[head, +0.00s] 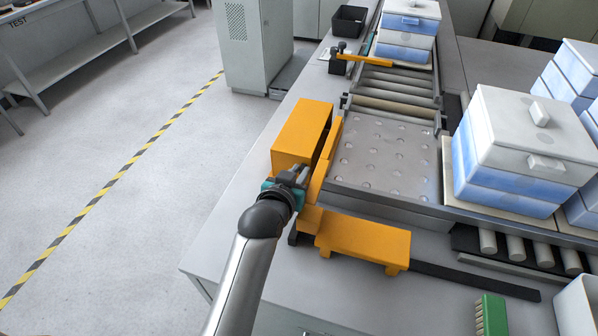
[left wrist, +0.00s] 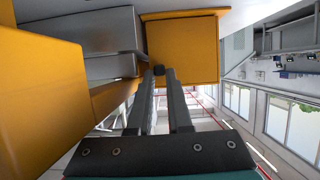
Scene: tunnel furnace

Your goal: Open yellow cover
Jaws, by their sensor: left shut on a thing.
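The yellow cover appears as orange-yellow parts at the left edge of the metal ball-roller plate (head: 385,155). They are a box-like housing (head: 300,130), a narrow upright panel (head: 319,180) beside it and a low block (head: 362,240) in front. Which of these parts moves, I cannot tell. My left gripper (head: 303,174) reaches in between the housing and the low block, against the narrow panel. In the left wrist view its fingers (left wrist: 166,74) are close together at a small dark knob (left wrist: 160,69) in front of a yellow face (left wrist: 182,50). My right gripper is not in view.
White-and-blue lidded boxes (head: 522,145) stand on the right conveyor, and another stack (head: 406,30) is at the far end. A green brush (head: 491,315) lies at the front right. A black bin (head: 349,21) is at the back. The floor at left is clear.

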